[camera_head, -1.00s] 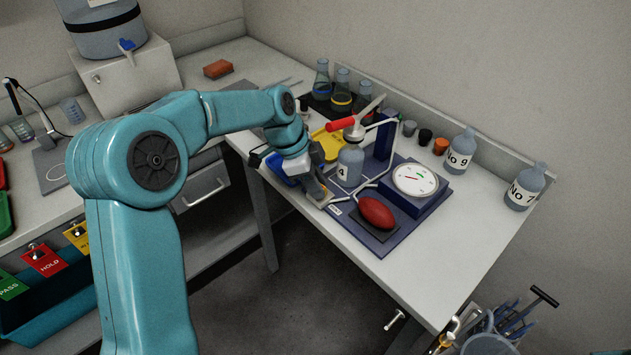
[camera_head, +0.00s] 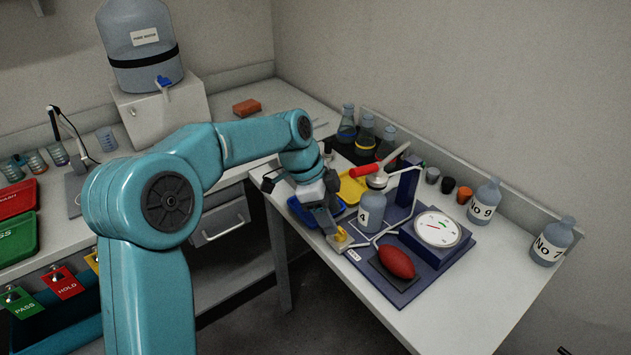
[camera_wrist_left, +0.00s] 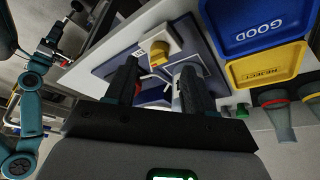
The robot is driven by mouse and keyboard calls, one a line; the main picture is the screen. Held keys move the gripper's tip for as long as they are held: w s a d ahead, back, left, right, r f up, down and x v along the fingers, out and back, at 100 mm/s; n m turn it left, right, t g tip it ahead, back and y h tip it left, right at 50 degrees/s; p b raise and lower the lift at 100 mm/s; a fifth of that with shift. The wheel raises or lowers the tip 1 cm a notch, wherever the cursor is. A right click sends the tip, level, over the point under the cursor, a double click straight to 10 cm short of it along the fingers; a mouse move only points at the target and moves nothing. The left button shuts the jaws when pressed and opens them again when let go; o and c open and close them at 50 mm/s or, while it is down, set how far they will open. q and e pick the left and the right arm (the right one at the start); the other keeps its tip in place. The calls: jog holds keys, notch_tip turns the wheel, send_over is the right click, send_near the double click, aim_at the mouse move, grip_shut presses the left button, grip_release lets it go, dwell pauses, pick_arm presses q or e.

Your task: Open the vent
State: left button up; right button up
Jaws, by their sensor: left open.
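A small yellow knob (camera_head: 344,240) on a pale block sits at the near left corner of the blue rig board (camera_head: 400,291). I take it for the vent. In the left wrist view the yellow-orange knob (camera_wrist_left: 159,56) lies just beyond and between my fingertips. My left gripper (camera_head: 335,229) is open over this corner, and its two dark fingers show apart in the left wrist view (camera_wrist_left: 160,82). Contact with the knob cannot be told. A teal jointed arm, seemingly my right one, shows at the left of the wrist view; its gripper (camera_wrist_left: 54,50) is too small to read.
Bottle 4 (camera_head: 371,214) stands close beside the gripper, with a red-handled lever (camera_head: 367,170) above. A dial gauge (camera_head: 437,229) and red bulb (camera_head: 397,262) share the board. A blue tray (camera_head: 301,212) and yellow tray (camera_head: 351,188) lie behind. The table's right front is clear.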

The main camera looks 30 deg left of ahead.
pick_arm(q)
jog(key=p+v, duration=0.1)
jog(key=v, duration=1.1)
pick_arm(e)
jog(key=shift+r, duration=0.65)
pick_arm(q)
jog(key=shift+s+d, duration=0.1)
pick_arm(e)
jog(key=shift+s, duration=0.15)
